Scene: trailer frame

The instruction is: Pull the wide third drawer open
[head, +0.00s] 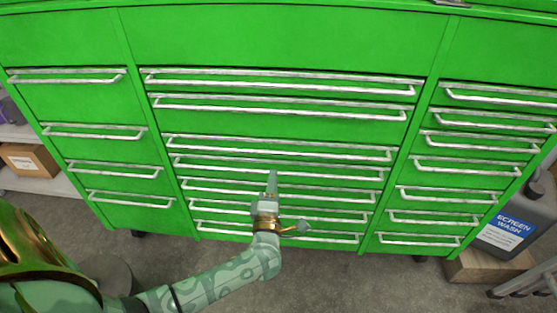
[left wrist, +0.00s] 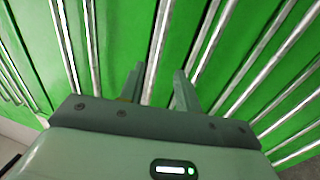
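The green cabinet has a wide middle column of drawers with long silver handles. The third wide drawer (head: 300,136) appears closed, its handle (head: 290,150) running across the column. My left gripper (head: 271,175) points up at the cabinet front; in the picture its tips lie just below that handle, over the fourth handle. In the left wrist view the two fingers of the left gripper (left wrist: 158,85) are apart. A silver handle bar (left wrist: 158,45) shows between them; I cannot tell which drawer it belongs to or whether it is touched. My right gripper is out of view.
Narrower drawer columns flank the middle on the left (head: 95,105) and right (head: 480,130). A dark screen wash bottle (head: 512,225) stands on a box at the right. A cardboard box (head: 28,160) sits on a shelf at the left. Grey floor lies in front of the cabinet.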

